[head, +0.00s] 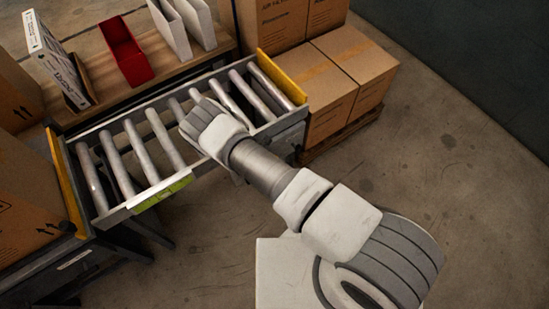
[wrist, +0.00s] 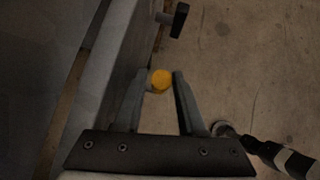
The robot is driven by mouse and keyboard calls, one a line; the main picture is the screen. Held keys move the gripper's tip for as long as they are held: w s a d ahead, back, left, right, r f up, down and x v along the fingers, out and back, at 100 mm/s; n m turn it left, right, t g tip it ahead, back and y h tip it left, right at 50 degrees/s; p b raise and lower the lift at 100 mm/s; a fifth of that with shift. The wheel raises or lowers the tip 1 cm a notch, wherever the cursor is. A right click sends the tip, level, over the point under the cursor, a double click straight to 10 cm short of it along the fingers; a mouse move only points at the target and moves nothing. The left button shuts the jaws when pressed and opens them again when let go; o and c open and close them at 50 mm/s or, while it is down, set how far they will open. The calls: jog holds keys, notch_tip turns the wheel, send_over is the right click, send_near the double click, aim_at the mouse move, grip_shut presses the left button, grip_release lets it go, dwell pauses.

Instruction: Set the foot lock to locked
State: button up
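My gripper (wrist: 162,78) points down towards the floor in the wrist view, its two fingers apart. A round yellow knob (wrist: 161,79) shows between the fingertips, closer to the left finger. I cannot tell whether it touches that finger or lies deeper. It may be part of the foot lock, but no locked or unlocked marking is readable. A dark lever-like piece (wrist: 179,20) sticks out beyond the fingertips. In the head view my arm reaches over the roller conveyor (head: 117,217); my fingers and the foot lock are hidden there.
Yellow end plates (head: 281,79) flank the rollers. A green label (head: 160,193) is on the front rail. A red bin (head: 124,52) and white boxed filters (head: 58,58) stand on the shelf behind. Cartons (head: 355,62) stand to the right. The floor (head: 440,170) at right is clear.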

jog(key=p+v, duration=0.3)
jog(key=v, duration=1.4)
jog(key=w+d+r+m+g+p, duration=0.1)
jog(key=w+d+r+m+p, duration=0.3)
jog(key=r, duration=0.8)
jog(key=d+r+m+g+y, duration=0.1)
jog(key=d+r+m, duration=0.3)
jog(key=r, duration=0.9)
jog(key=w+d+r+m+p, duration=0.15)
jog(key=r+m, duration=0.45)
jog(key=r, duration=0.6)
jog(key=s+d+r+m+y+p, duration=0.1)
jog(key=s+d+r+m, duration=0.25)
jog(key=r, duration=0.45)
jog(key=s+d+r+m+y+p, duration=0.1)
jog(key=s+d+r+m, duration=0.3)
jog(key=r, duration=0.4)
jog(key=s+d+r+m+t+y+p, duration=0.1)
jog(key=s+d+r+m, duration=0.1)
jog(key=s+r, duration=0.3)
jog(key=s+d+r+m+t+y+p, duration=0.1)
jog(key=s+d+r+m+p, duration=0.1)
jog(key=s+r, duration=0.3)
jog(key=s+m, duration=0.1)
jog(key=s, duration=0.1)
jog(key=shift+s+y, duration=0.3)
jog(key=shift+s, duration=0.1)
jog(key=shift+a+r+m, duration=0.1)
jog(key=shift+m, duration=0.15)
